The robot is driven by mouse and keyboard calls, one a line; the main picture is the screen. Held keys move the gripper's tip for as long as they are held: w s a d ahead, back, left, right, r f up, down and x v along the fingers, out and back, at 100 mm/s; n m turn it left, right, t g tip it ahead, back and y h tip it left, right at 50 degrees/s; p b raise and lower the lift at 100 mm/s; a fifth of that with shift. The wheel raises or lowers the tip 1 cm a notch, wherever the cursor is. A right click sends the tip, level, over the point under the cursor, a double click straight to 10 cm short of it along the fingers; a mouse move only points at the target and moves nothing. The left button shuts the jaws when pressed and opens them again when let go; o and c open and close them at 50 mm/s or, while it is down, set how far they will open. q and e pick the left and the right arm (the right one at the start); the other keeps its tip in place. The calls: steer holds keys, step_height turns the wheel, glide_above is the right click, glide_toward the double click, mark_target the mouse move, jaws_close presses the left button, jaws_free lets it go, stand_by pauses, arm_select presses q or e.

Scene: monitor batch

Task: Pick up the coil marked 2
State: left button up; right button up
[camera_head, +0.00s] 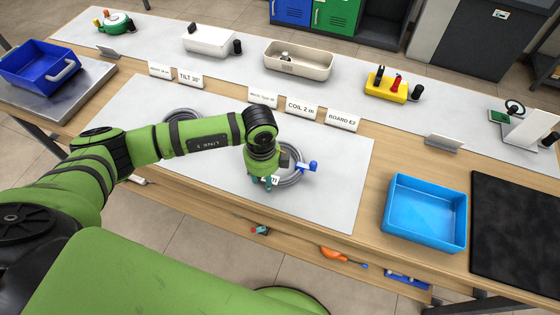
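A grey cable coil (292,180) with a blue end piece lies on the pale mat in front of the card reading "COIL 2 m" (301,107). A white tag on it is mostly hidden, with only an "m" legible. My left gripper (262,183) points down over the coil's left side, its teal fingertips apart. I cannot tell whether they touch the coil. A second grey coil (181,111) lies further back left, partly covered by my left arm. My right gripper is out of view.
A light blue tray (426,238) and a black mat (515,232) lie to the right. Cards, including "BOARD E3" (342,119), stand behind the pale mat (345,195). A beige bin (325,71) and a yellow holder (384,93) stand at the back. The mat's right part is clear.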

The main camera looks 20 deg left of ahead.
arm_select(q)
jaws_close()
